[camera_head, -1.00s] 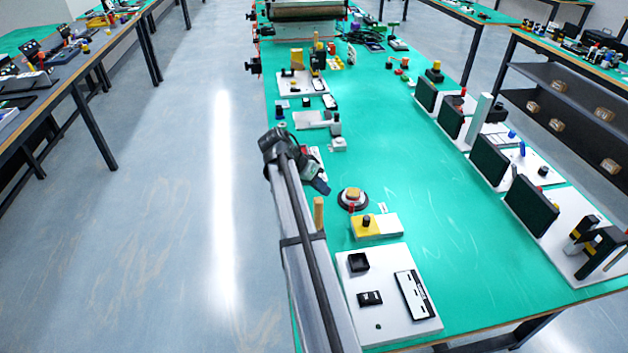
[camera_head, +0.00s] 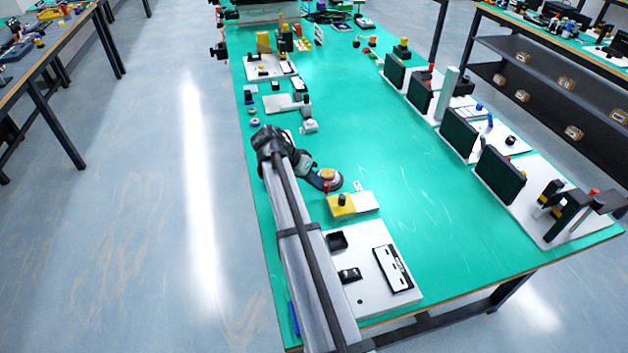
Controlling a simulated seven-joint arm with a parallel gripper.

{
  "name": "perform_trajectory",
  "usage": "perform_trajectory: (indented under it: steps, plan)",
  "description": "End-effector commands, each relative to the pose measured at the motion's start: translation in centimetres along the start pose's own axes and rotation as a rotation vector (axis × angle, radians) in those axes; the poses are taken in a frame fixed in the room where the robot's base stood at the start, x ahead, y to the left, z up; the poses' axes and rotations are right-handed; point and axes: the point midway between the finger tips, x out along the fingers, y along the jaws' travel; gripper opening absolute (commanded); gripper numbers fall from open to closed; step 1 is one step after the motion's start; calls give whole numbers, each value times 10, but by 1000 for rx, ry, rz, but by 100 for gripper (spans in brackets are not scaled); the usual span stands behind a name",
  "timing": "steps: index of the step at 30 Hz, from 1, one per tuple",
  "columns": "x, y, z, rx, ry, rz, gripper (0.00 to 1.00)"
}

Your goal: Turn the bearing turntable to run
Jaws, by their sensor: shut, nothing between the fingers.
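The bearing turntable (camera_head: 335,184) is a small round dark disc with a tan block on top, lying flat on the green bench top. A small red marker (camera_head: 327,188) shows at its front edge. My gripper (camera_head: 316,180) is shut and empty, at the left side of the turntable and overlapping its left edge in the picture. I cannot tell whether the fingertips touch the disc. Part of its left rim is hidden by the gripper.
A yellow and white block with a black knob (camera_head: 353,204) stands just in front of the turntable. A white board with black parts (camera_head: 372,290) lies nearer. Dark upright panels (camera_head: 499,174) line the right side. The bench top (camera_head: 400,165) between is clear.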

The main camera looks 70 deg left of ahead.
Motion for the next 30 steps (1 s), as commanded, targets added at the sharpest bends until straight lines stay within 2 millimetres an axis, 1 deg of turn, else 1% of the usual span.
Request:
perform_trajectory:
  steps: [7,19,23,28,29,30]
  plan:
    - [13,25,0,1,-2,2,0]
    - [13,22,-1,-1,0,0,0]
    - [6,14,3,-2,0,0,0]
    - [-11,-5,15,-3,0,0,0]
    - [-16,-5,17,-2,0,0,0]
    - [-24,0,18,0,1,-1,0]
